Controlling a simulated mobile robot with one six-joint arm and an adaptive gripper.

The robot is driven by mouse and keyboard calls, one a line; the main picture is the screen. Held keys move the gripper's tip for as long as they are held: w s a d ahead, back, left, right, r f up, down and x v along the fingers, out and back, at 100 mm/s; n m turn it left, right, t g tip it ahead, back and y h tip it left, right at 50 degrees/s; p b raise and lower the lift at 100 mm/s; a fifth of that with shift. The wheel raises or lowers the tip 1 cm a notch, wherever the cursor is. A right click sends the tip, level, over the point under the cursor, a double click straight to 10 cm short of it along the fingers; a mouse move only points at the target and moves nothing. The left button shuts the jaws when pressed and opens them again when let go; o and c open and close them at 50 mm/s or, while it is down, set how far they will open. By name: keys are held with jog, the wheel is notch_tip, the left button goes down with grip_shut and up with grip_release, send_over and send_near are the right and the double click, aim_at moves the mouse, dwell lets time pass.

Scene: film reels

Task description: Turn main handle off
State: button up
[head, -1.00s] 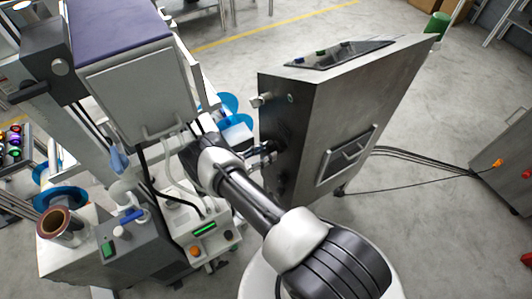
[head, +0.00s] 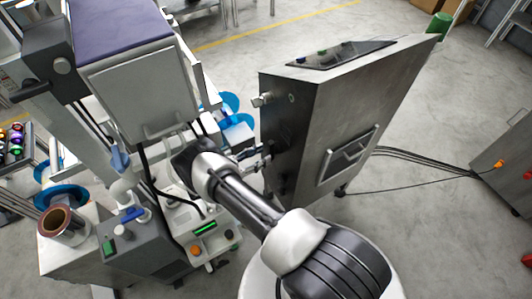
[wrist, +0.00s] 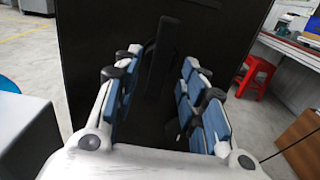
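The grey metal cabinet (head: 345,115) stands right of centre in the head view, with its dark side turned left. In the wrist view its dark face (wrist: 90,30) fills the middle. A dark upright bar (wrist: 160,60), which looks like the main handle, stands on that face between the lines of my fingers. My gripper (head: 262,158) is beside the dark face in the head view. Its blue-padded fingers in the wrist view (wrist: 158,95) are open with a clear gap. The low contrast hides whether the bar lies between the fingertips or beyond them.
A machine with a purple-topped box (head: 115,35) and a control panel (head: 205,232) stands close to the left of my arm. Black cables (head: 420,165) run over the floor right of the cabinet. A red stool (wrist: 255,75) stands right in the wrist view.

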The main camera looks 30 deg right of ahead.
jog(key=a, duration=0.9)
jog(key=shift+s, duration=0.15)
